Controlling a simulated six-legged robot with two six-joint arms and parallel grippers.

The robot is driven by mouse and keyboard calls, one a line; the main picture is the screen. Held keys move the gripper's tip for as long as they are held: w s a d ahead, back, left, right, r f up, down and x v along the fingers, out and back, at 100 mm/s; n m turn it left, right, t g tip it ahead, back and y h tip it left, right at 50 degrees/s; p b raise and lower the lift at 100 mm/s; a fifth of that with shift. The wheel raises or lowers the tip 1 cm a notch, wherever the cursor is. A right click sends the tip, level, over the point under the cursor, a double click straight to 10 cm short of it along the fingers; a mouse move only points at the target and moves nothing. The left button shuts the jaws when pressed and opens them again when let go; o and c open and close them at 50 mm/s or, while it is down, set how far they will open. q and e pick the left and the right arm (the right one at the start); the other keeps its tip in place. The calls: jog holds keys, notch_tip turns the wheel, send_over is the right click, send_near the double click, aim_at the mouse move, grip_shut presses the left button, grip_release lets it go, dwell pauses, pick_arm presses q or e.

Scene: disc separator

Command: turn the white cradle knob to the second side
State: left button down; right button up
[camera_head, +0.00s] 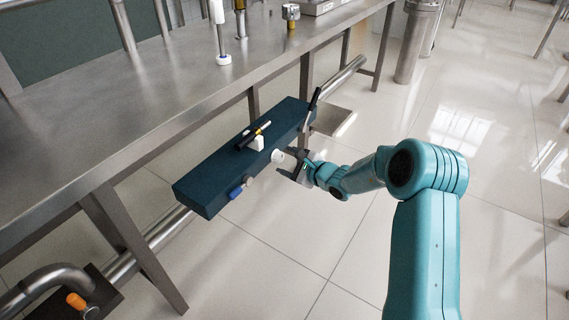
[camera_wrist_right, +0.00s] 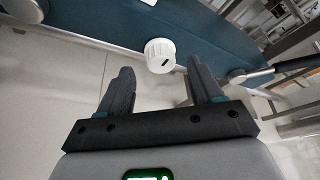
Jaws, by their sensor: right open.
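The white cradle knob (camera_head: 277,156) is on the front face of a dark blue box (camera_head: 215,184) beside the metal table. In the right wrist view the knob (camera_wrist_right: 160,55) is a round white cap with a dark slot mark, ahead of and between the fingers. My right gripper (camera_head: 291,166) is open in front of the knob. In the right wrist view both fingertips (camera_wrist_right: 159,80) stand apart, short of the knob, with nothing between them. My left gripper is not in view.
A blue knob (camera_head: 236,192) and a pinkish knob (camera_head: 248,180) are on the box's front face, left of the white knob. A black-handled lever (camera_head: 314,100) rises at the box's far end. Metal table legs stand behind; floor in front is clear.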

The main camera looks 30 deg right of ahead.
aim_at(278, 157)
jog(key=shift+x, duration=1.25)
